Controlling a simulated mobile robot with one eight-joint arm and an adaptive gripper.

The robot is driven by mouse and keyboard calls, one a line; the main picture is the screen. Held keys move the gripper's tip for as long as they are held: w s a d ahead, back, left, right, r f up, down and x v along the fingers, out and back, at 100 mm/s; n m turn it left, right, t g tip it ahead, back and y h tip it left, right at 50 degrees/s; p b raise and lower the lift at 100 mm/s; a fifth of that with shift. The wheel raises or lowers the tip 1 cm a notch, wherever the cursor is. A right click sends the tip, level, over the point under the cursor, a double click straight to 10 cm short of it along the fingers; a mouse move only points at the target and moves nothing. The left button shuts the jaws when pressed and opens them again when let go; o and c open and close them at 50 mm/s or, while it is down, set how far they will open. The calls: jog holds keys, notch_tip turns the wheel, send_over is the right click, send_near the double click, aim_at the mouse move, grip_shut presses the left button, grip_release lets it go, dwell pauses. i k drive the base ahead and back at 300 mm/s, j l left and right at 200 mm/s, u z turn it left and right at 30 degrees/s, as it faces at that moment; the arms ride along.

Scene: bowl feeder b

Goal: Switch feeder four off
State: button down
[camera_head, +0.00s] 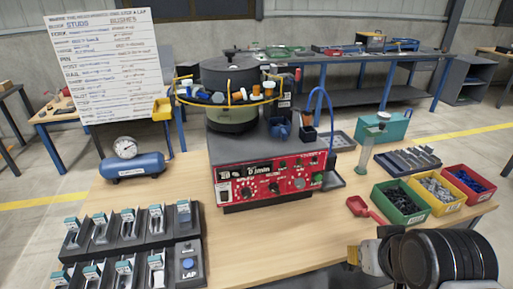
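A bowl feeder stands in the middle of the workbench, with a dark round bowl (232,75) on a grey base. Its red control panel (268,183) faces me and carries a small display, several black knobs, small buttons and a green round button (317,180). The panel lettering is too small to read, so I cannot tell a feeder number or whether it is on. My gripper (355,255) shows only in part at the lower right, beside my black arm link. It is above the bench front, well apart from the panel. Its fingers cannot be made out.
Green, yellow and red parts bins (402,203) stand right of the feeder, with a red scoop (364,208) beside them. A blue air tank with a gauge (133,165) stands at left. Black racks (142,228) fill the front left. The bench (265,240) before the panel is clear.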

aim_at(223, 195)
jog(key=j+z, duration=0.15)
jog(key=j, duration=0.25)
jog(key=k+j+z, duration=0.1)
jog(key=j, duration=0.3)
jog(key=k+j+z, duration=0.15)
jog(key=j, duration=0.2)
jog(key=k+j+z, duration=0.15)
jog(key=j, duration=0.25)
